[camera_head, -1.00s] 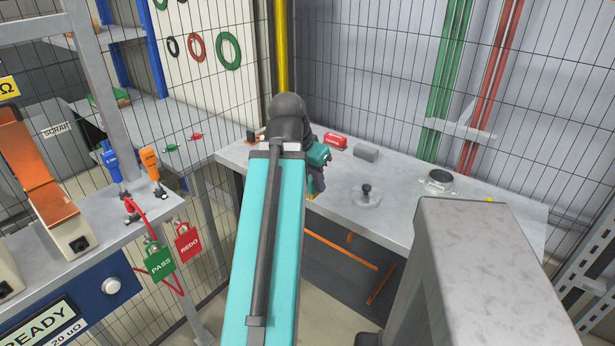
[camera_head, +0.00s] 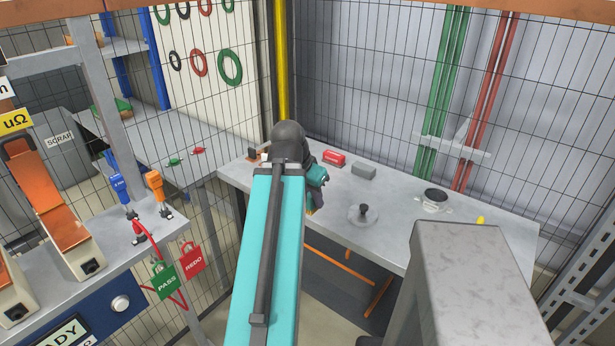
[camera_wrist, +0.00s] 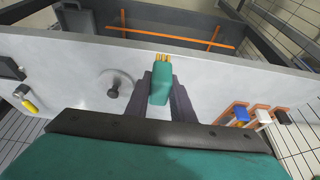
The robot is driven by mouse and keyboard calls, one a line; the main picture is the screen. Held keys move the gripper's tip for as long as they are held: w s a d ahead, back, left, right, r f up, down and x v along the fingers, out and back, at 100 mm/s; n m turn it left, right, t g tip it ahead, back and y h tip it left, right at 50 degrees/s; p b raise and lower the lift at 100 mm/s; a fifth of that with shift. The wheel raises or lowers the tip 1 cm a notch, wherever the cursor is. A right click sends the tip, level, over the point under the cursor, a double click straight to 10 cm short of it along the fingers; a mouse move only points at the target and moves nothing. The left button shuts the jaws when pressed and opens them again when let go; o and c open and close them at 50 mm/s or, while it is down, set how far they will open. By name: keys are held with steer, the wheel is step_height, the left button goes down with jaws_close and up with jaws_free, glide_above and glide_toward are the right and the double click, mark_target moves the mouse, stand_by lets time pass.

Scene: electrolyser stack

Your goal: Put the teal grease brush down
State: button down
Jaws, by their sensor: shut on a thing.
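The teal grease brush (camera_wrist: 160,85) is between the two dark fingers of my gripper (camera_wrist: 161,82) in the wrist view, with its yellow bristles pointing to the top of the picture. The gripper is shut on it. Behind it is the grey bench top (camera_wrist: 70,62), near the bench edge. Whether the brush touches the bench I cannot tell. In the head view my gripper (camera_head: 314,190) is over the left part of the bench (camera_head: 400,228), largely hidden behind my arm, and the brush cannot be made out clearly there.
A round plate with a dark knob (camera_head: 363,213), a red block (camera_head: 334,158), a grey block (camera_head: 363,171) and a dark-topped round part (camera_head: 435,200) stand on the bench. An orange rack with blue, white and black pieces (camera_wrist: 242,116) is close right in the wrist view. Mesh fencing (camera_head: 370,80) stands behind.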

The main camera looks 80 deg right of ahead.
steer(key=shift+d+r+p, duration=0.15)
steer(key=shift+d+p, duration=0.15)
steer(key=shift+p, duration=0.6)
steer(key=shift+w+d+f, duration=0.2)
steer(key=shift+w+d, duration=0.05)
steer(key=shift+d, duration=0.4)
steer(key=shift+w+d+f+p, duration=0.2)
steer(key=shift+w+d+p, duration=0.3)
steer(key=shift+d, duration=1.3)
steer(key=shift+w+d+f+p, duration=0.2)
steer(key=shift+w+d+p, duration=0.3)
steer(key=shift+d, duration=1.25)
steer(key=shift+w+d+f+p, duration=0.3)
steer(key=shift+d+p, duration=0.35)
steer(key=shift+d, duration=1.15)
steer(key=shift+r, duration=0.1)
steer(key=shift+w+d, duration=0.15)
steer(key=shift+d, duration=0.25)
steer(key=shift+f+p, duration=0.95)
steer(key=shift+f, duration=0.85)
steer(key=shift+f, duration=0.2)
